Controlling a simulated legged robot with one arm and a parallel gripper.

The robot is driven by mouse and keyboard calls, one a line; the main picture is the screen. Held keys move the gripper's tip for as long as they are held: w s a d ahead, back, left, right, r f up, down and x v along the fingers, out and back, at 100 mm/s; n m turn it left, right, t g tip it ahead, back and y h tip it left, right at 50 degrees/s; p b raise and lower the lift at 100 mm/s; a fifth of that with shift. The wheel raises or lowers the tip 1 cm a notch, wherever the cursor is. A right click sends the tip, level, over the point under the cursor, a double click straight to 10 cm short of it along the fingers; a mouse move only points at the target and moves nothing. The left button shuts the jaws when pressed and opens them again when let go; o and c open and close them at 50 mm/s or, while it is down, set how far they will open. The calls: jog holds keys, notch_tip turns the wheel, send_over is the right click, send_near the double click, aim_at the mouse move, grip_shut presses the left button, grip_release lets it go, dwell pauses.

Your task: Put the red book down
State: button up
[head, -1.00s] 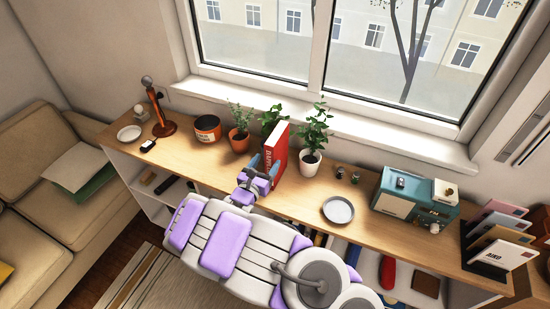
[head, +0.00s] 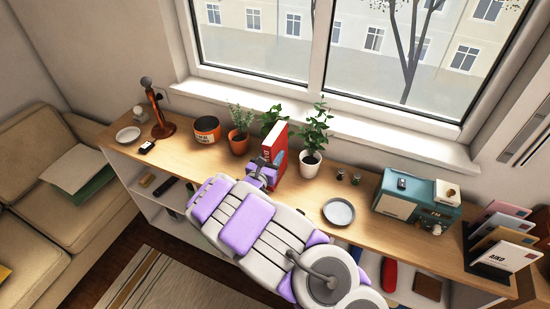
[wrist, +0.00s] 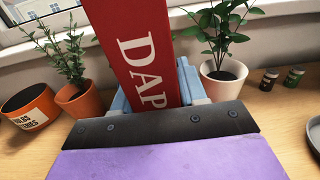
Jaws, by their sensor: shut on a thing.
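The red book (head: 279,146) stands upright at the wooden counter (head: 230,165), between the potted plants, in the head view. In the wrist view the red book (wrist: 140,50) shows its spine with white letters, "DAP" in sight, and leans slightly. My gripper (head: 264,170) is shut on the book near its lower part. In the wrist view the light blue fingers of my gripper (wrist: 160,88) show on both sides of the spine. The book's bottom edge is hidden by my gripper, so I cannot tell whether it touches the counter.
A white-potted plant (head: 311,152) stands close right of the book, a terracotta-potted plant (head: 239,141) to its left. An orange-and-black tin (head: 207,130), a grey plate (head: 339,212), two small jars (head: 348,178) and a teal appliance (head: 416,198) stand along the counter.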

jog(key=shift+d, duration=0.1)
grip_shut()
dwell(0.3)
